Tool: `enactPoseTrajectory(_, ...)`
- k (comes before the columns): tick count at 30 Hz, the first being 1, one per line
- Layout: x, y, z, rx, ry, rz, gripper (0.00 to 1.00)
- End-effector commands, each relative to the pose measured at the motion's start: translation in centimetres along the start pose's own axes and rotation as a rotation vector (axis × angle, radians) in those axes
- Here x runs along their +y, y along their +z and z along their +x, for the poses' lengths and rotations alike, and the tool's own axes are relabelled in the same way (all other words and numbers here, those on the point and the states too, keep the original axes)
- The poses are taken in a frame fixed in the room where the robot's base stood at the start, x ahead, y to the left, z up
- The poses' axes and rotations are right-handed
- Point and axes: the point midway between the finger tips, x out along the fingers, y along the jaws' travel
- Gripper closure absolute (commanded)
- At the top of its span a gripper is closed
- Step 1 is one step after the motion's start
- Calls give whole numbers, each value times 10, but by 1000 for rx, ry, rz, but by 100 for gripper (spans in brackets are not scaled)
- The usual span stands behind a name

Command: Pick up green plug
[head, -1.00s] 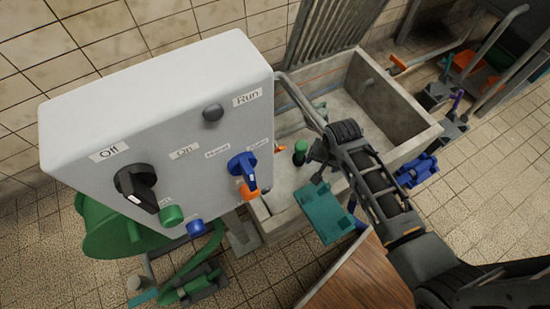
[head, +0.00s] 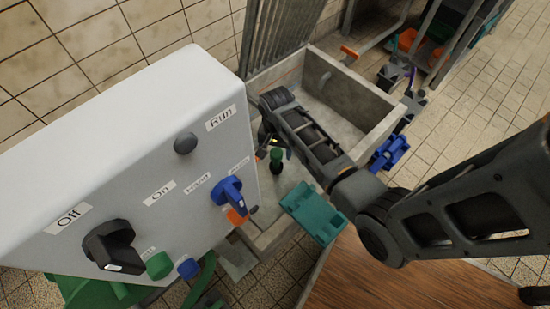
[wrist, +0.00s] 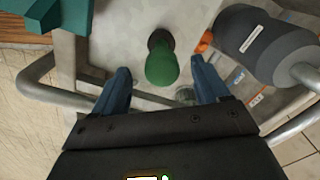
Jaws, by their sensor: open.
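In the wrist view the green plug (wrist: 162,68) shows beyond and between the two blue fingertips of my gripper (wrist: 163,82). The fingers are spread apart, with nothing between them that I can see held. It is unclear how far the plug lies below the fingertips. In the head view my arm reaches over the basin and hides most of the gripper near the plug.
A white control box (head: 150,140) with knobs stands close on the left. A teal part (head: 313,213) lies at the basin's near edge. In the wrist view, a dark grey cylinder (wrist: 262,45) is at right and a grey pipe (wrist: 50,92) at left. A wooden surface (head: 420,285) lies in front.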

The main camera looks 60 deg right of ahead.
Motion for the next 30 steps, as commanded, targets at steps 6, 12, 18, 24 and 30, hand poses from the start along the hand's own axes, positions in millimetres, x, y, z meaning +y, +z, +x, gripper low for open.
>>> enactPoseTrajectory(6,0,0,25,-1,1,0,26)
enactPoseTrajectory(12,-2,-5,53,0,0,1,26)
enactPoseTrajectory(18,-2,-5,73,-1,1,-1,26)
enactPoseTrajectory(24,-2,-5,74,0,0,-1,26)
enactPoseTrajectory(30,-2,-5,74,0,0,-1,37)
